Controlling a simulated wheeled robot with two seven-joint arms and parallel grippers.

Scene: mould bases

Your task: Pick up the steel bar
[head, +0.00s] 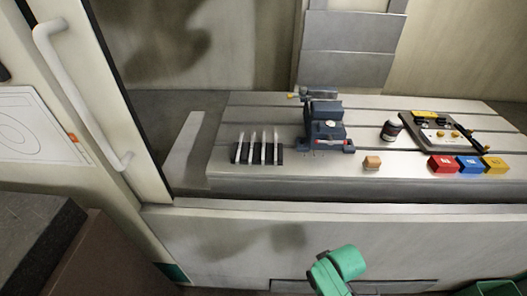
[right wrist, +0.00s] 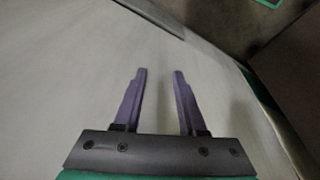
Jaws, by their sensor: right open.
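Several slim, pale metal bars (head: 265,147) rest in a black holder (head: 236,158) at the left of the slotted machine table in the head view. I cannot tell which of them is the steel bar, or whether it is one of them. My right gripper (right wrist: 160,72) shows in the right wrist view, with its two purple fingers apart and nothing between them. A pale, blurred surface lies beyond the fingers, and no bar shows there. My left gripper is not in view.
A dark blue vise (head: 324,128) stands right of the holder. A white door handle (head: 82,95) juts out left.

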